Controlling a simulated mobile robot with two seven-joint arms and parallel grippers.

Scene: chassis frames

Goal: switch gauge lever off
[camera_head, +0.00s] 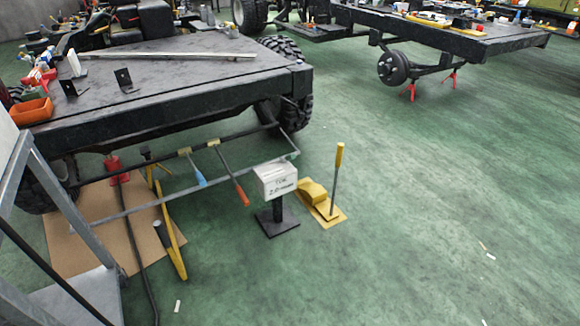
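A yellow-handled lever (336,178) stands nearly upright from a yellow base plate (330,216) on the floor, near the middle of the view. A rounded yellow block (312,190) sits on the same plate, left of the lever. Just left of it, a white box with dark lettering (275,181) stands on a black post with a square foot (278,226); the lettering is too small to read surely. No marking shows which lever position is off. Neither of my grippers is in view.
A dark chassis frame on wheels (190,105) fills the upper left, with tools and an orange tray (31,111) on top. A grey metal cart (75,200) stands at the left edge. Another chassis (470,38) is at the back.

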